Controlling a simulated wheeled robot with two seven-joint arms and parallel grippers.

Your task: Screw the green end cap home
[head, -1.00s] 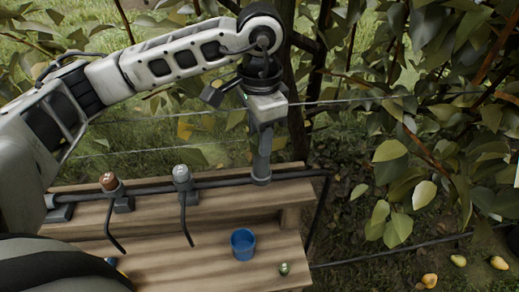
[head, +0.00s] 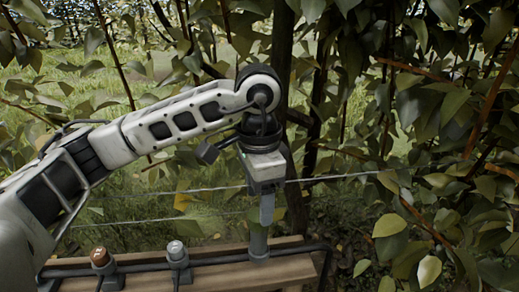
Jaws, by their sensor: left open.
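My left gripper (head: 264,222) points straight down, open, over the far right part of the bench. Its fingers are at the top of a grey upright stub (head: 258,244) on the black pipe; whether they stand around it or just above it I cannot tell. I see no green end cap in the head view now, neither on the stub nor between the fingers, though the fingers may hide it. My right gripper is not in view.
A wooden bench (head: 225,277) carries the black pipe (head: 140,267). A brown-capped fitting (head: 100,258) and a grey-capped fitting (head: 177,252) stand on it to the left. A wire (head: 330,180), trunk and leafy branches (head: 430,130) lie behind and right.

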